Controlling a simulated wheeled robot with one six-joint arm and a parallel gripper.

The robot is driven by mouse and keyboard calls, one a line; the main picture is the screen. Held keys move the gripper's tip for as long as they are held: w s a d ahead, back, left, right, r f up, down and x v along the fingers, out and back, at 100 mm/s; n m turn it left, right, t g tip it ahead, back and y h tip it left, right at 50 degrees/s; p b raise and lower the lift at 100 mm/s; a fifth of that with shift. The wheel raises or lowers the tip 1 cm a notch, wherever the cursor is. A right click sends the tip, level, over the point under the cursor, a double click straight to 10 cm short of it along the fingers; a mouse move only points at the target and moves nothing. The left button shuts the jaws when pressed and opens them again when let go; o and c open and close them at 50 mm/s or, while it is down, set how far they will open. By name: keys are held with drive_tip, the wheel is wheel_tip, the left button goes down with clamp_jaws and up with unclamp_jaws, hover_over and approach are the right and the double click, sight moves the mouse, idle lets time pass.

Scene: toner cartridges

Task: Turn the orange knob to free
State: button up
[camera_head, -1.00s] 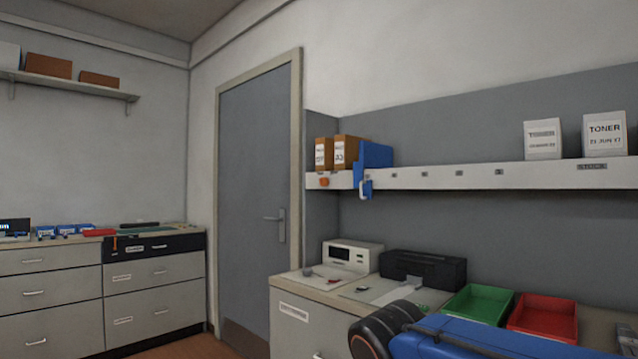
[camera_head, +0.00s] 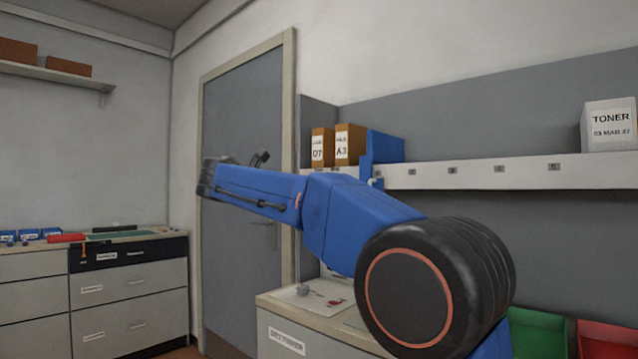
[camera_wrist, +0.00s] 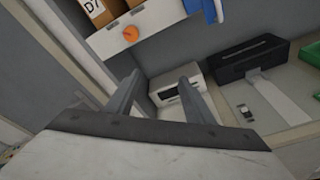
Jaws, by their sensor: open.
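The orange knob (camera_wrist: 131,33) sits on the front face of the white shelf rail (camera_wrist: 150,19), below the brown boxes, in the wrist view. In the head view my arm hides it. My gripper (camera_wrist: 157,80) is open and empty, its two fingers apart below the knob in the wrist picture. The fingers do not touch the knob. In the head view the blue arm reaches left across the door, and the fingertips are not clearly shown.
Brown boxes (camera_head: 350,144) and a blue holder (camera_head: 385,146) stand on the shelf. Below are a white device (camera_wrist: 170,86), a black printer (camera_wrist: 248,60) and a green tray (camera_head: 537,335). A grey door (camera_head: 240,120) stands left of the shelf.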

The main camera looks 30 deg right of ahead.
drive_tip(key=w+a+r+n+h, duration=0.1)
drive_tip(key=w+a+r+h, duration=0.1)
drive_tip(key=w+r, duration=0.3)
drive_tip(key=s+x, duration=0.1)
drive_tip(key=x, duration=1.5)
drive_tip(key=shift+w+d+r, duration=0.15)
drive_tip(key=shift+d+r, duration=0.05)
drive_tip(key=shift+d, duration=0.25)
drive_tip(key=c, duration=1)
